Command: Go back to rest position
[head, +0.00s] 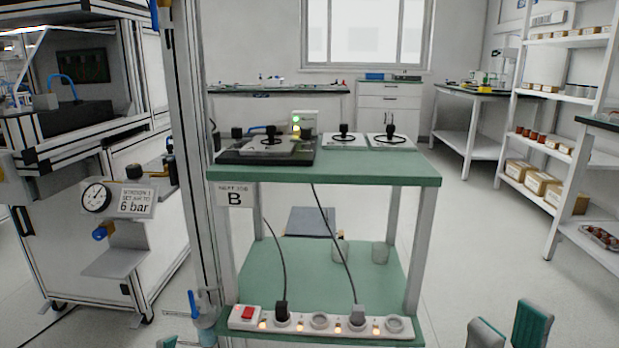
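My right gripper (509,328) is at the bottom right edge of the head view. Its two grey and green fingertips point up, stand apart and have nothing between them. It is over the floor, to the right of the green-topped test bench (390,170) and not touching it. Of my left gripper only a small green tip (168,342) seems to show at the bottom edge, left of the bench. The rest of it is out of frame, so its opening is hidden.
The bench carries a dark tester (265,157) with a green light and two pale plates (345,140) (391,141). A power strip (320,322) runs along its low front edge. A gauge panel (115,200) stands left, shelving (555,100) right. Floor at right is clear.

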